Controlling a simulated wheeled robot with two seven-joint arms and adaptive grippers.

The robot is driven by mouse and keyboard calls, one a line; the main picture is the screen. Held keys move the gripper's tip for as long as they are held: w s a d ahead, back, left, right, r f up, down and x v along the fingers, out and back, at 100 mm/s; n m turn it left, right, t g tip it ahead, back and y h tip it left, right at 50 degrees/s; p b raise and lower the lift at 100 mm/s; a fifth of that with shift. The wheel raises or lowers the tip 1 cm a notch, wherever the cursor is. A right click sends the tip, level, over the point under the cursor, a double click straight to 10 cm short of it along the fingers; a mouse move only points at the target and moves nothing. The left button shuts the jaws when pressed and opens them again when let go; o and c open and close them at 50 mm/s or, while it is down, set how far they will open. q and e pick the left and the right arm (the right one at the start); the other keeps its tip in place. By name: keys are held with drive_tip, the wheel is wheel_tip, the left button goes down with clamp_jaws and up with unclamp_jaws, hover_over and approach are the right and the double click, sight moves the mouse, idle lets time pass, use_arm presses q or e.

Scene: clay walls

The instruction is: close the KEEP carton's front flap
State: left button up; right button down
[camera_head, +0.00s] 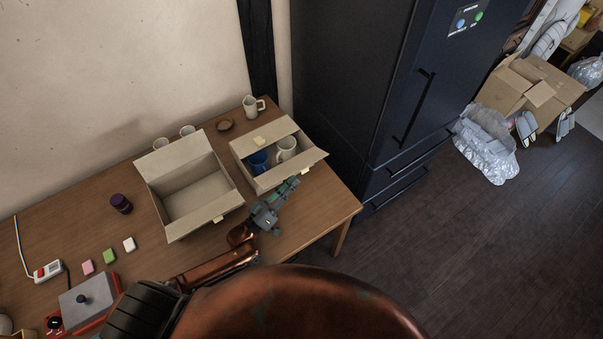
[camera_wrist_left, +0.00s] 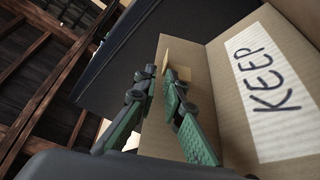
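The right-hand carton (camera_head: 243,150) stands open on the table and holds a blue mug (camera_head: 259,161) and a white mug (camera_head: 286,147). Its front flap (camera_head: 313,158) is folded outward, with a small tan tab (camera_head: 304,170) at its edge. My left gripper (camera_head: 294,181) is just in front of this flap. In the left wrist view a KEEP label (camera_wrist_left: 266,85) is on cardboard right of my left gripper (camera_wrist_left: 160,72). Its green fingers are apart, with a tan tab (camera_wrist_left: 182,58) close to the tips; contact is unclear. My right gripper is out of view.
An empty open carton (camera_head: 195,195) stands left of it. A dark fridge (camera_head: 350,80) stands right of the table (camera_head: 270,235). Small blocks (camera_head: 109,256) lie at front left.

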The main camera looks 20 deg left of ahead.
use_arm(q)
drive_tip(key=w, duration=0.1)
drive_tip(key=w+d, duration=0.1)
drive_tip(key=w, duration=0.1)
drive_tip(key=w+d, duration=0.1)
drive_tip(key=shift+w+d+r, duration=0.15)
drive_tip(key=shift+w+r, duration=0.05)
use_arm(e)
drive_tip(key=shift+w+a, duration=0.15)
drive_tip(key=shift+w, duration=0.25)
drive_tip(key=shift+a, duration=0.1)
use_arm(q)
drive_tip(key=shift+c, duration=0.5)
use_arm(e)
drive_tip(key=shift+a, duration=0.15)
use_arm(q)
clamp_jaws()
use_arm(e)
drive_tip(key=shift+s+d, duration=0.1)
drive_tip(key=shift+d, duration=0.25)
